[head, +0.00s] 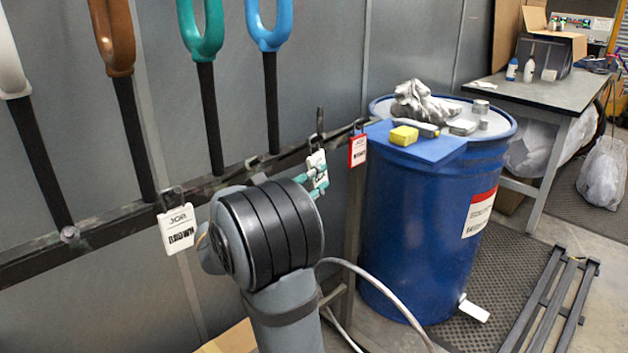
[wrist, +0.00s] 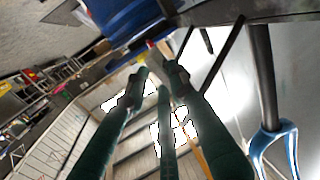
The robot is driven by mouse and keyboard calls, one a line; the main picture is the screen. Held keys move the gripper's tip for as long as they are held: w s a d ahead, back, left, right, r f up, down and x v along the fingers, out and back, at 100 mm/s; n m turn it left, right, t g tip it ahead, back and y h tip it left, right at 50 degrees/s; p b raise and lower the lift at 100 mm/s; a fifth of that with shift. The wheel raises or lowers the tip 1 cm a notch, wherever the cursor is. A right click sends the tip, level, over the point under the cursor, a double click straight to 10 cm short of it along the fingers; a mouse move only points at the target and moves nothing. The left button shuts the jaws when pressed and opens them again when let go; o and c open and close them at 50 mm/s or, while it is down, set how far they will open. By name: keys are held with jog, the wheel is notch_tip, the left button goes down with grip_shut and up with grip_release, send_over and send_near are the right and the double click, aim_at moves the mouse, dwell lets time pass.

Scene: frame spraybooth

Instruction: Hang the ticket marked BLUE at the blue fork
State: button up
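The blue fork (head: 268,30) hangs second to none at the right end of the row, and it also shows at lower right in the wrist view (wrist: 273,142). A white ticket (head: 317,160) hangs upright at the rail, right of the blue fork's dark stem. Its lower lettering is partly covered and I cannot read its colour word. My gripper (head: 312,184) is at this ticket's lower part, its teal fingers close against it. In the wrist view, my two fingertips (wrist: 155,82) stand apart with a small pale piece between them; whether they grip it is unclear.
A white ticket marked BROWN (head: 178,231) hangs by the brown fork (head: 113,35). A red-edged ticket (head: 358,151) hangs near the rail's right end. The teal fork (head: 203,35) and white fork (head: 12,70) hang left. A blue drum (head: 410,220) stands close right of the rail (head: 105,225).

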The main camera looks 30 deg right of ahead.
jog(key=shift+o, duration=1.2)
jog(key=v, duration=1.2)
jog(key=shift+d, duration=0.1)
jog(key=x, duration=0.7)
jog(key=shift+w, duration=0.15)
jog(key=shift+f, duration=0.1)
dwell(0.6)
